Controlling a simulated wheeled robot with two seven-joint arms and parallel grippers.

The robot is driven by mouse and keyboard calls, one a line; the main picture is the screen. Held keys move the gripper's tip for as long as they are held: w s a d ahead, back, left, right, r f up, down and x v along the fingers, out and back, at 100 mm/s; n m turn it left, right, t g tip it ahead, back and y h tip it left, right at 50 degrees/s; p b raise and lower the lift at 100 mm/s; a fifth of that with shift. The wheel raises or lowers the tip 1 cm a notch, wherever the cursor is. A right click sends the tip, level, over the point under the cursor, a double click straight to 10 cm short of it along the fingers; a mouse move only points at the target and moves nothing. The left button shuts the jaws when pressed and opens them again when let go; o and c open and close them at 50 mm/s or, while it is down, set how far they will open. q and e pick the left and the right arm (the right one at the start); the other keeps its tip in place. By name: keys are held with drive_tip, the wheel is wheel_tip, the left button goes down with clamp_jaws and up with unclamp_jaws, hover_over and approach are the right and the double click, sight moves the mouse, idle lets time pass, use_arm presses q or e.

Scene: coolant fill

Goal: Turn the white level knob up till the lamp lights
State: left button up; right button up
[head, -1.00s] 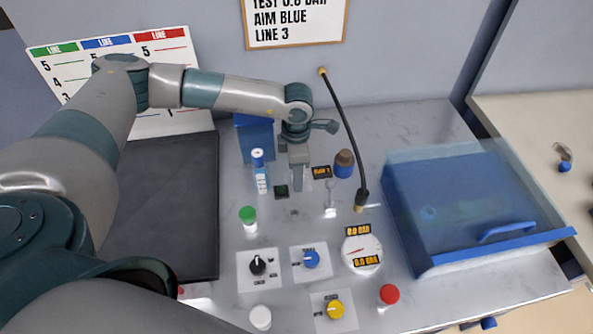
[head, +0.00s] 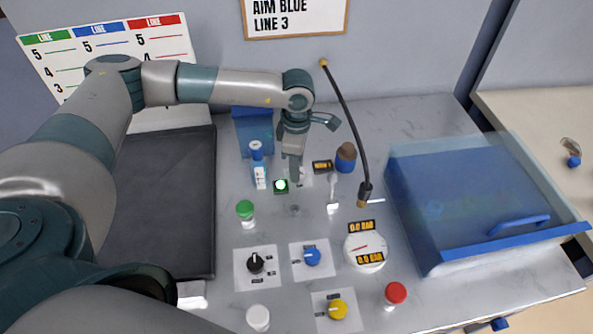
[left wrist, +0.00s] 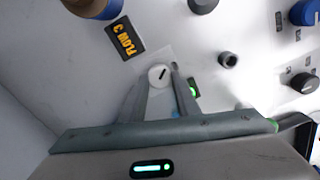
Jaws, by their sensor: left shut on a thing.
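The white level knob (left wrist: 158,75) has a dark pointer mark and shows between the fingertips in the left wrist view. My left gripper (left wrist: 155,82) is shut on it. In the head view my left gripper (head: 294,176) points down at the panel and mostly hides the knob. The lamp (head: 281,186) just left of the fingers glows green. In the left wrist view the lamp (left wrist: 193,89) is partly hidden behind a finger. My right gripper is in neither view.
A blue-capped bottle (head: 257,165) stands left of the gripper, and a brown-topped blue knob (head: 346,157) stands right. A black flexible hose (head: 346,125) arches beside them. Black (head: 255,263), blue (head: 312,257) and yellow (head: 338,309) knobs sit nearer me. A blue lidded box (head: 455,205) is at right.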

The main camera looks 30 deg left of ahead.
use_arm(q)
drive_tip(key=o, duration=1)
drive_tip(key=shift+o, duration=0.2)
drive_tip(key=shift+r, duration=0.1)
drive_tip(key=shift+r, duration=0.45)
wheel_tip(320, 180, up, 16)
drive_tip(key=b, duration=0.5)
drive_tip(key=shift+r, duration=0.2)
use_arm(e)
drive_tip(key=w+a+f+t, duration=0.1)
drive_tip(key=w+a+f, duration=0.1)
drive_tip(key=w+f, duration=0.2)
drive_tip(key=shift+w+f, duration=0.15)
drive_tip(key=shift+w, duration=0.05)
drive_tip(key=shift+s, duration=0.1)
